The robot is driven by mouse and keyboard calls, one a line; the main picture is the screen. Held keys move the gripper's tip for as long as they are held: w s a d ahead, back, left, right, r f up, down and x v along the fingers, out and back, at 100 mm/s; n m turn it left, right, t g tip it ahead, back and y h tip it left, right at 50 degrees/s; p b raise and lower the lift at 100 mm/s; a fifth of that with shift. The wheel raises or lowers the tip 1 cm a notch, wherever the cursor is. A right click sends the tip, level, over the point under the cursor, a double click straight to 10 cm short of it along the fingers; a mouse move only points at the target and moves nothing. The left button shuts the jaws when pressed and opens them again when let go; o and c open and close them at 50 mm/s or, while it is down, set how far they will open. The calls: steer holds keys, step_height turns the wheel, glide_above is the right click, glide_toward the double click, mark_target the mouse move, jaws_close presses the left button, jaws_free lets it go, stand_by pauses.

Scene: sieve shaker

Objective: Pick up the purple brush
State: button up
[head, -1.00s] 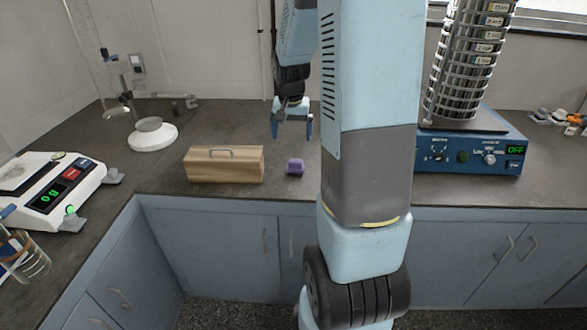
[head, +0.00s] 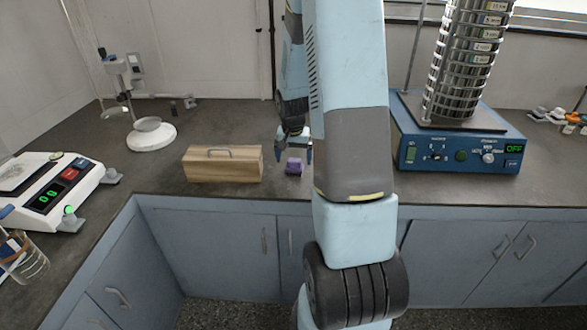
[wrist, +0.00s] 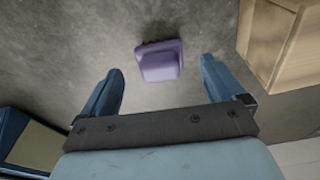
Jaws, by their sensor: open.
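The purple brush (head: 294,166) is a small purple block on the dark counter, just right of the wooden box. In the wrist view the purple brush (wrist: 160,62) lies ahead of the fingertips and roughly midway between them, with a dark edge along its far side. My gripper (head: 295,150) hangs over the counter beside and above the brush, partly hidden by my own arm. In the wrist view my gripper (wrist: 160,75) has its two blue fingers wide apart and nothing between them. The fingers do not touch the brush.
A wooden box (head: 222,165) with a handle stands left of the brush; it shows at the right in the wrist view (wrist: 275,50). A blue sieve shaker (head: 460,150) stands right. A balance (head: 50,190) and a white stand (head: 151,135) are left.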

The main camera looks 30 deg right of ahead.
mark_target(294, 160)
steer(key=shift+w+d+f, duration=0.15)
steer(key=shift+w+f, duration=0.05)
steer(key=shift+f, duration=0.65)
steer(key=shift+w+d+f, duration=0.15)
steer(key=shift+f, duration=0.65)
steer(key=shift+w+d+f, duration=0.15)
steer(key=shift+w+f, duration=0.05)
steer(key=shift+f, duration=0.65)
steer(key=shift+c, duration=0.2)
steer(key=c, duration=1)
